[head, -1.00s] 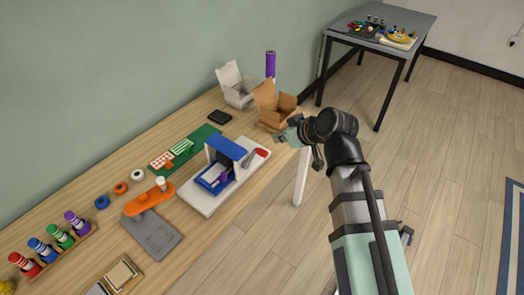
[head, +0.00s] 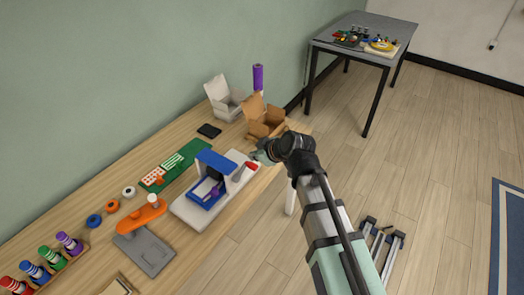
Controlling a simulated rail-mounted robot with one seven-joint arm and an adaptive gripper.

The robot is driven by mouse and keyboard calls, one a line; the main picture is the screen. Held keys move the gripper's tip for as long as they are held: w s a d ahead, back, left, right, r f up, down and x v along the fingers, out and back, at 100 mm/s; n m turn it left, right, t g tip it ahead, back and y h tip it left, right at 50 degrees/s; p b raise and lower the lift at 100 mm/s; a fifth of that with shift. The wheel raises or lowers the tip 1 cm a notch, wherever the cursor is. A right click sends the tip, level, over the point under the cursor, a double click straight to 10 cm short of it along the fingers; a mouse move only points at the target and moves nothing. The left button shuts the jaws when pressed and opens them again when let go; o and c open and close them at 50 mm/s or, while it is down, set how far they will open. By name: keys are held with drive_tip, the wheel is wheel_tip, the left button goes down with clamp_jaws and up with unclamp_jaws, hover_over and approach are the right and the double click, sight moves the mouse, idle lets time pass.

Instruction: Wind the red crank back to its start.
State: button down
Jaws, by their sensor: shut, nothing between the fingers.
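The red crank (head: 252,166) is a small red handle on the right side of a small machine with a blue top (head: 216,161) and a white base (head: 182,211). A blue tray with something purple (head: 216,191) sits under the blue top. My gripper (head: 257,155) is shut and empty, just beside the red crank at its upper right. I cannot tell whether it touches the crank. My arm reaches in from the lower right, and the fingertips are small and partly hidden.
An open cardboard box (head: 264,121) and an open white box (head: 222,101) stand behind my gripper. An orange tool (head: 143,216) and a grey plate (head: 147,252) lie to the left. A grey table (head: 366,33) stands farther back; the floor at right is mostly clear.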

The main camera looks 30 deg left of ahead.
sight(249, 163)
drive_tip(key=shift+w+a+f+p, duration=0.1)
drive_tip(key=shift+w+f+p, duration=0.1)
drive_tip(key=shift+f, duration=0.55)
drive_tip(key=shift+w+a+f+p, duration=0.15)
drive_tip(key=shift+f+p, duration=0.1)
drive_tip(key=shift+f, duration=0.55)
drive_tip(key=shift+w+a+f+p, duration=0.1)
drive_tip(key=shift+w+f+p, duration=0.1)
drive_tip(key=shift+f, duration=0.55)
drive_tip(key=shift+a+f, duration=0.1)
